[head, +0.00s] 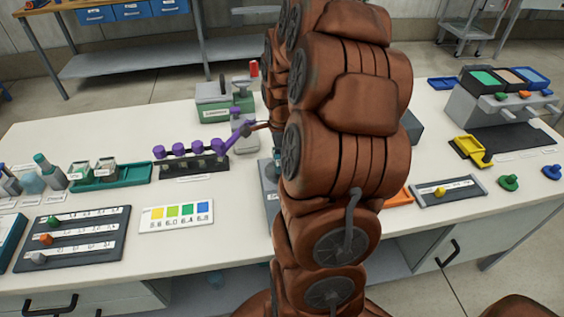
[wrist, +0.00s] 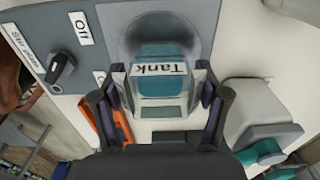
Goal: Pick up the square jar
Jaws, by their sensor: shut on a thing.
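A clear square jar (wrist: 160,90) with teal liquid and a label reading "Tank" is between the fingers of my gripper (wrist: 163,82) in the wrist view. The fingers are shut on its two sides. Beyond the jar is the round disc (wrist: 187,25) of a grey stirring unit (wrist: 112,22). I cannot tell whether the jar touches that unit. In the head view my arm hides the gripper and the jar. Two other small square jars (head: 107,168) stand in a teal tray (head: 130,177) at the left.
The stirring unit has a black knob (wrist: 61,67) and an "Off" label. A purple-armed rack (head: 190,163) and a green-and-grey device (head: 222,100) stand left of my arm. A colour chart (head: 176,215) and a slider board (head: 72,240) lie in front. The white bench is clear at front centre-left.

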